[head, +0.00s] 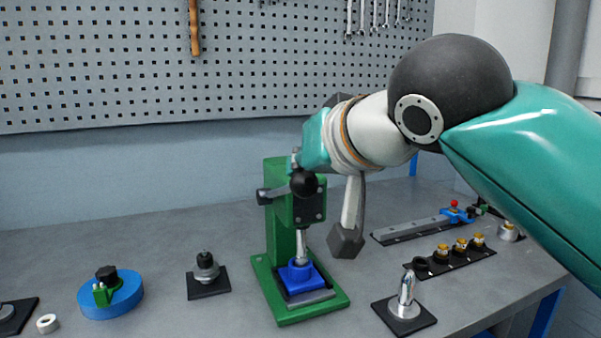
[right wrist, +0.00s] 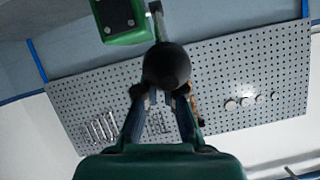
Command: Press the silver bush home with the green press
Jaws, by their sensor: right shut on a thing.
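The green press (head: 283,215) stands mid-bench, with a blue block (head: 298,274) on its base. Its silver ram (head: 302,246) reaches down to the block; I cannot tell whether it touches a bush there. No silver bush shows clearly in the block. My right gripper (head: 303,170) is at the front of the press head, shut on the black ball knob (head: 303,183) of the lever. In the right wrist view, the fingers of this gripper (right wrist: 160,95) close around the same knob (right wrist: 166,66). My left gripper is not in view.
A pale ring (head: 47,323), a blue round fixture (head: 110,295) and a black-topped part on a pad (head: 206,266) stand left. A silver pin on a black pad (head: 405,304) and a rack of brass-topped parts (head: 457,257) stand right. A pegboard (head: 120,70) is behind.

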